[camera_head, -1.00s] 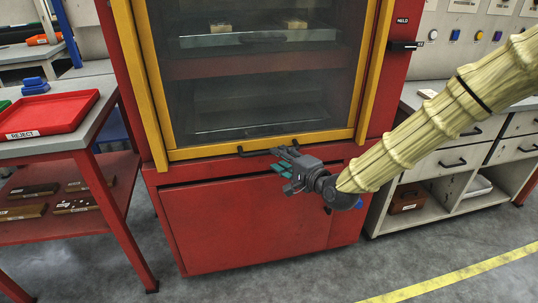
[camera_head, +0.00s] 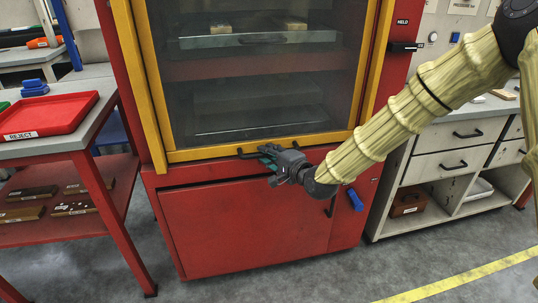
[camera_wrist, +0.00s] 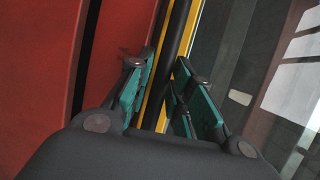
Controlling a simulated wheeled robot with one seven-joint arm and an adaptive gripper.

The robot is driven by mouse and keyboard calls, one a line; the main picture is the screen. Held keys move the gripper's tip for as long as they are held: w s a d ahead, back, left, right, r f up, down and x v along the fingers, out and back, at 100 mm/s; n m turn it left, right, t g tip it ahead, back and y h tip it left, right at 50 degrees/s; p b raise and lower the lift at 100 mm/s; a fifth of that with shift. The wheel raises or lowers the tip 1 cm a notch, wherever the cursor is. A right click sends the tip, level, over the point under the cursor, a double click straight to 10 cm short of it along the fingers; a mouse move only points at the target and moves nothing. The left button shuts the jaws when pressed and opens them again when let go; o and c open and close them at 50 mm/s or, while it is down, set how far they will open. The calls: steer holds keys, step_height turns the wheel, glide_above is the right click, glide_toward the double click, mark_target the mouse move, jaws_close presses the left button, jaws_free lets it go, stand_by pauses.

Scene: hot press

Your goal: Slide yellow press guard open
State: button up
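The yellow-framed press guard (camera_head: 200,153) with its dark clear panel is down over the front of the red press. A black bar handle (camera_head: 250,155) runs along its bottom rail. My gripper (camera_head: 266,154) is at this handle, coming from the lower right, and hides part of it. In the wrist view the teal finger pads of my gripper (camera_wrist: 170,75) stand apart on either side of the black handle bar (camera_wrist: 181,35). The gripper is open; whether either pad touches the bar is unclear.
Behind the panel, a shelf (camera_head: 225,42) carries two small blocks. The red lower cabinet door (camera_head: 240,230) is below the guard. A side table with a red reject tray (camera_head: 50,115) stands left; a grey drawer bench (camera_head: 445,160) stands right. The front floor is clear.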

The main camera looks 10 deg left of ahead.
jaws_close()
step_height(320, 180, up, 50)
steer(key=p, duration=2.5)
steer(key=shift+p, duration=0.3)
steer(key=shift+f, duration=0.15)
steer(key=o, duration=0.5)
jaws_free()
steer(key=v, duration=1.2)
